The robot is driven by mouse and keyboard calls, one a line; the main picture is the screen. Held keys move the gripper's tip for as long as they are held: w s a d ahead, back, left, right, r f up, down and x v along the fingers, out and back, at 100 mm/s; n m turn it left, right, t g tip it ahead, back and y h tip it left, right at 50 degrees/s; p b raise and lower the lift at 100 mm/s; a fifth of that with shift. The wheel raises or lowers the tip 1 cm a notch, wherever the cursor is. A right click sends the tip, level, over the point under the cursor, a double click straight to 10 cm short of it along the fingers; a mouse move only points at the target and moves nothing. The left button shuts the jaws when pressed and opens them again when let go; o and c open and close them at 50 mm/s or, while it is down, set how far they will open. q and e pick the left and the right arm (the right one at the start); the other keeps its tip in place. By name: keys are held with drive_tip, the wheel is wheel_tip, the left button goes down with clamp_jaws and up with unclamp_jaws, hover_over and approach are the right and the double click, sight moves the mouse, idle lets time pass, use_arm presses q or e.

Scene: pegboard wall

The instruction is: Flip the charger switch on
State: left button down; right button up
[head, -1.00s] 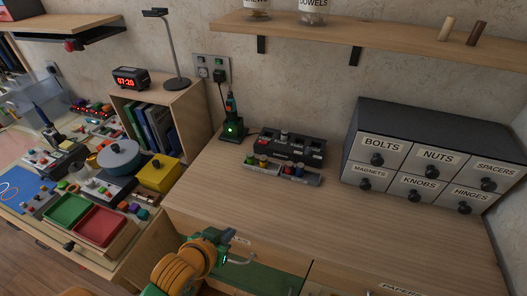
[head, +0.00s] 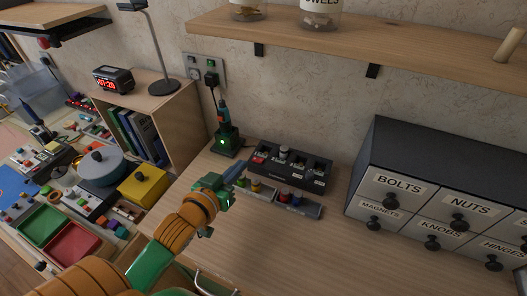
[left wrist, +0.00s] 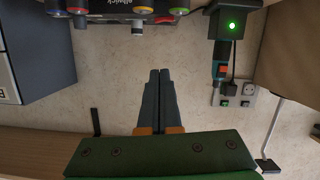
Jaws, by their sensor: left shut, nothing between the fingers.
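The charger (head: 227,142) is a black dock with a green light, at the back of the bench, and a teal and orange tool (head: 223,113) stands in it. The wall plate (head: 192,60) behind it has a black plug (head: 211,78) and small switches; their setting is too small to tell. The left wrist view, which looks upside down, also shows the charger (left wrist: 232,42) and the plate (left wrist: 248,92). My left gripper (head: 238,171) is shut and empty, above the bench in front of the charger; its closed fingers (left wrist: 158,80) point at the wall. My right gripper is out of view.
A black tray (head: 318,180) and a grey strip (head: 262,193) with coloured knobs lie right of the charger. A drawer cabinet (head: 400,155) stands at right. A shelf (head: 340,52) hangs above. A bookcase with a lamp (head: 160,60) is at left.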

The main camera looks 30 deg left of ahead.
use_arm(q)
hover_over(257, 161)
drive_tip(key=s, duration=0.2)
wheel_tip(257, 161, down, 2)
drive_tip(key=f, duration=0.2)
drive_tip(key=d+f, duration=0.1)
drive_tip(key=shift+w+f, duration=0.25)
drive_tip(key=shift+f, duration=0.1)
drive_tip(key=shift+s+f, duration=0.1)
drive_tip(key=shift+f, duration=0.2)
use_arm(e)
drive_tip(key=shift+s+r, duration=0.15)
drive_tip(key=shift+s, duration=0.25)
